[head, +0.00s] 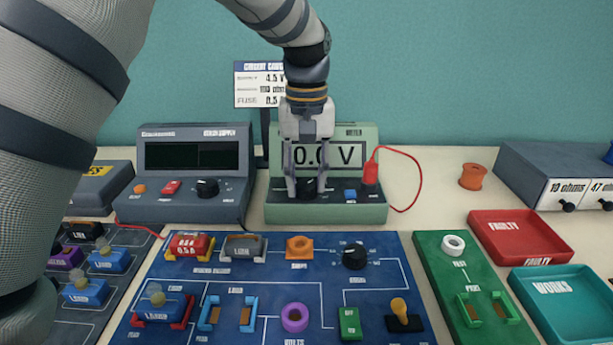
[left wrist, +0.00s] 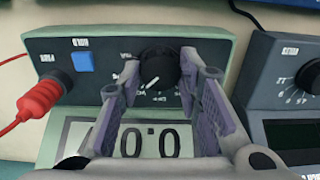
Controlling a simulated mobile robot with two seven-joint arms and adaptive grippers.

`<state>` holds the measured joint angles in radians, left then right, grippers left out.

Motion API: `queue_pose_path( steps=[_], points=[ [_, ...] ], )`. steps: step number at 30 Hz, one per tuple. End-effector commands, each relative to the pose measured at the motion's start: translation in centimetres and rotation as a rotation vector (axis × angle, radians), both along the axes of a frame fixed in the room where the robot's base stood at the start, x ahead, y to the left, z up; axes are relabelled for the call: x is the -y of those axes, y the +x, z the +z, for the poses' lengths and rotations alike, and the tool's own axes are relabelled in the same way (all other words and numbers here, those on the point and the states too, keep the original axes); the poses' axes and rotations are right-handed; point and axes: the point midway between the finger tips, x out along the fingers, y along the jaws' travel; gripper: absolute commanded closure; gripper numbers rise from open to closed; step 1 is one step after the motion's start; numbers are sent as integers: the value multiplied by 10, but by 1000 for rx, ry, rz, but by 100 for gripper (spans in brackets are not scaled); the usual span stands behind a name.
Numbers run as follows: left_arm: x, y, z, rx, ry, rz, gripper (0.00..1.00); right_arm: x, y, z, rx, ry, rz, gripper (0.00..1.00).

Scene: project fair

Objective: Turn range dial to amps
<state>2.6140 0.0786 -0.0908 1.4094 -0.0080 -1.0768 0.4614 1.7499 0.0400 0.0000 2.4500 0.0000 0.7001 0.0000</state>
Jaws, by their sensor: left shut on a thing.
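The green meter (head: 356,141) stands at the back middle of the table, and its display (head: 328,155) reads 0.0 V. Its black range dial (head: 309,189) sits on the sloped front panel below the display. My left gripper (head: 306,186) reaches down from above, with one finger on each side of the dial, shut on it. In the left wrist view the dial (left wrist: 159,66) shows between the purple-padded fingers of the gripper (left wrist: 166,84). A white pointer mark shows on the dial; the labels around it are partly hidden and too small to read surely. My right gripper is out of view.
A red plug (head: 370,170) with a looping red lead and a blue button (head: 350,194) are right of the dial. A grey power supply (head: 193,163) stands close on the left. The blue circuit board (head: 270,271) lies in front. A sign (head: 258,84) stands behind.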

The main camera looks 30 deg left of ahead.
Motion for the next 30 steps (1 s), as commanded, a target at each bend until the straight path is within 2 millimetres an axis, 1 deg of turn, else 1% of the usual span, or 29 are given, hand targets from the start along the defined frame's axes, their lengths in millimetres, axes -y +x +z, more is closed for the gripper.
queue_pose_path(
  steps=[6,15,21,30],
  points=[
    [0,0,-1,-3,-2,-188,96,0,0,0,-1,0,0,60],
    [-1,0,-1,-2,0,-384,96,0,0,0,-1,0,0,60],
    [-1,0,-1,-2,0,-458,96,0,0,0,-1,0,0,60],
    [-1,0,-1,-3,1,-499,96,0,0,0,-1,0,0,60]
  ],
)
